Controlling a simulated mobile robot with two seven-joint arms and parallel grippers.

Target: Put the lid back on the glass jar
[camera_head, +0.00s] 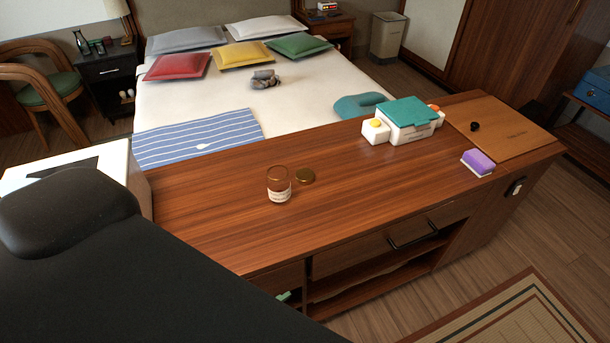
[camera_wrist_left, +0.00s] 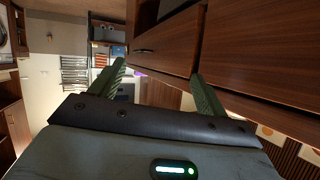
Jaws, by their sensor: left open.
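The glass jar (camera_head: 278,187) with a pale label stands upright and open on the wooden counter in the head view. Its lid (camera_head: 305,176), a round brownish-gold disc, lies flat on the counter just right of the jar, apart from it. My left gripper (camera_wrist_left: 158,85) shows in the left wrist view with its two green fingers spread apart and nothing between them. In the head view only my dark arm shows at the lower left; the gripper's fingers are not visible there. The jar and lid are not visible in the left wrist view. My right gripper is in neither view.
On the counter (camera_head: 210,228), a white box with a teal lid (camera_head: 404,120) and a purple sponge (camera_head: 478,162) stand to the right, near a wooden board (camera_head: 500,127). A white appliance (camera_head: 120,165) is at the left end. The counter around the jar is clear.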

